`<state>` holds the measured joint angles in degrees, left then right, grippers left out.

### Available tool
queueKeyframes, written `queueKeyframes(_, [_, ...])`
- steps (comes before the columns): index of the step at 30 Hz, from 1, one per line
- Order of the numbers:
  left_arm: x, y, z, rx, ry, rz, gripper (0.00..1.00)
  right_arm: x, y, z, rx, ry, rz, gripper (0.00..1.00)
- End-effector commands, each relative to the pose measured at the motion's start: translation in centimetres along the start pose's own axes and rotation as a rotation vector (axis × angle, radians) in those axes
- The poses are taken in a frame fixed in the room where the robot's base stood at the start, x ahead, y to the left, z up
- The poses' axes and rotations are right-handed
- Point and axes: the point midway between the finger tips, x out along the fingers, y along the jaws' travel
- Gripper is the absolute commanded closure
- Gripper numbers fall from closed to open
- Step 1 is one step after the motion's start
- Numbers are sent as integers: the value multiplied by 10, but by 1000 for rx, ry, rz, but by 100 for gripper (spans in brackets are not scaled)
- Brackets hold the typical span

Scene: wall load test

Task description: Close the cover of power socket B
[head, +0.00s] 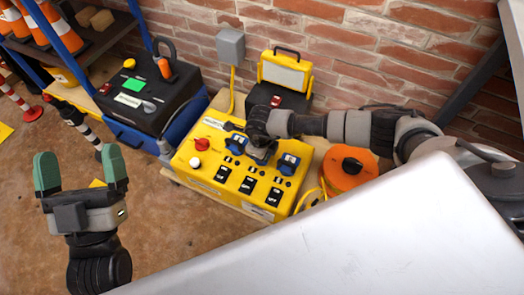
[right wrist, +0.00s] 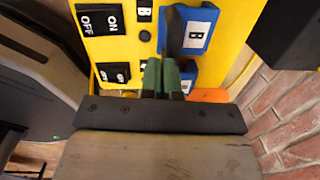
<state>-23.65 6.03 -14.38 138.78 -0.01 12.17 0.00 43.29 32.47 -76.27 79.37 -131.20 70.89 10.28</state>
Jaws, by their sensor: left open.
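The yellow power box (head: 228,178) stands low by the wall, with several blue sockets on top. In the right wrist view, a blue socket part marked B (right wrist: 201,27) stands out from the yellow face, with a dark side on its left. I cannot tell the exact angle of its cover. My right gripper (right wrist: 163,66) has its green fingers together just below that part; contact is unclear. In the head view, my right arm hides much of the middle socket (head: 261,155). My left gripper (head: 80,168) is open and empty, away from the box at the left.
A black and blue case (head: 135,103) stands left of the power box. An orange cable reel (head: 350,168) is at its right. A yellow work lamp (head: 285,73) is behind, near the brick wall (head: 350,45). Black ON/OFF switches (right wrist: 101,20) lie beside socket B.

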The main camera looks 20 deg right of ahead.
Motion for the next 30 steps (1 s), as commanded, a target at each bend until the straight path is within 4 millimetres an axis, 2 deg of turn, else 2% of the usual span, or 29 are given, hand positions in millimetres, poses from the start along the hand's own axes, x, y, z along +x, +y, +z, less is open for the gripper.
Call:
queueKeyframes(18, [-4, -6, 30, 11, -261, -12, 6, -13, -1, 0, 0, 0, 0, 100])
queueKeyframes(30, [-8, -8, 40, 15, -352, -17, 6, -19, -4, 1, 1, 0, 0, 100])
